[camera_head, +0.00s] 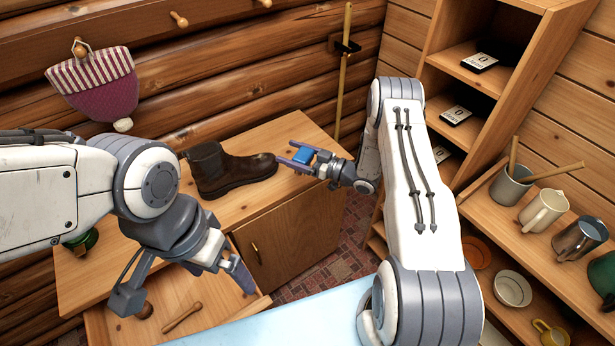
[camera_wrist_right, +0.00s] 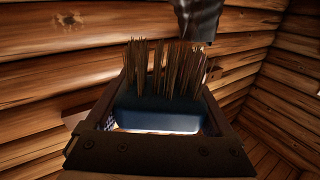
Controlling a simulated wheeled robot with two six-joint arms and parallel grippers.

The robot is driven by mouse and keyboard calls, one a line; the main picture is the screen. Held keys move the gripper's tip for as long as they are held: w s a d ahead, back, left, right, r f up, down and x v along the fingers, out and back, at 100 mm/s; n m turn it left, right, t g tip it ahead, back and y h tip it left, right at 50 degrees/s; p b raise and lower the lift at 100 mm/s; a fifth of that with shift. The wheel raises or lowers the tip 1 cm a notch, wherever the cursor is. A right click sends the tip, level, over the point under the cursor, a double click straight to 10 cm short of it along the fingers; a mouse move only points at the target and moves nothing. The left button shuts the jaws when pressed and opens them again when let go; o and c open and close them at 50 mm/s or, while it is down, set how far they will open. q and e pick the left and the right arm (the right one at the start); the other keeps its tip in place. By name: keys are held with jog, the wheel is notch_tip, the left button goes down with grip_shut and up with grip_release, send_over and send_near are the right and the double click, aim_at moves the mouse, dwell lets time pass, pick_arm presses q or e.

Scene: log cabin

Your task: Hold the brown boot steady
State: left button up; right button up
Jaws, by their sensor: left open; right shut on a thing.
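The brown boot (camera_head: 232,170) stands upright on the wooden cabinet top (camera_head: 282,130), its toe toward the right. My left gripper (camera_head: 186,286) is open and empty, in front of the boot and nearer to me, apart from it. My right gripper (camera_head: 293,155) is shut on a blue brush (camera_head: 304,155), just right of the boot's toe. In the right wrist view the blue brush (camera_wrist_right: 155,116) shows brown bristles between the jaws. A dark shape, likely the boot's toe (camera_wrist_right: 198,18), is beyond the bristles; whether they touch is unclear.
An open drawer (camera_head: 205,310) below my left gripper holds wooden pieces. A green item (camera_head: 82,241) sits at the left. A knit hat (camera_head: 97,82) hangs on the log wall. Shelves with mugs (camera_head: 543,210) stand at the right. The cabinet top behind the boot is clear.

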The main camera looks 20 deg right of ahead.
jog(key=w+a+r+m+t+h+p, duration=0.1)
jog(key=w+a+r+h, duration=0.1)
jog(key=w+a+r, duration=0.45)
jog(key=w+a+r+m+t+h+p, duration=0.1)
jog(key=w+a+r+m+t, duration=0.15)
jog(key=w+r, duration=0.7)
notch_tip(320, 180, down, 7)
jog(key=w+a+b, duration=0.2)
jog(key=w+b, duration=0.1)
jog(key=b, duration=0.2)
jog(key=s+d+r+p, duration=0.2)
jog(key=d+r+p, duration=0.2)
jog(key=d, duration=0.2)
jog(key=shift+n+g, duration=0.35)
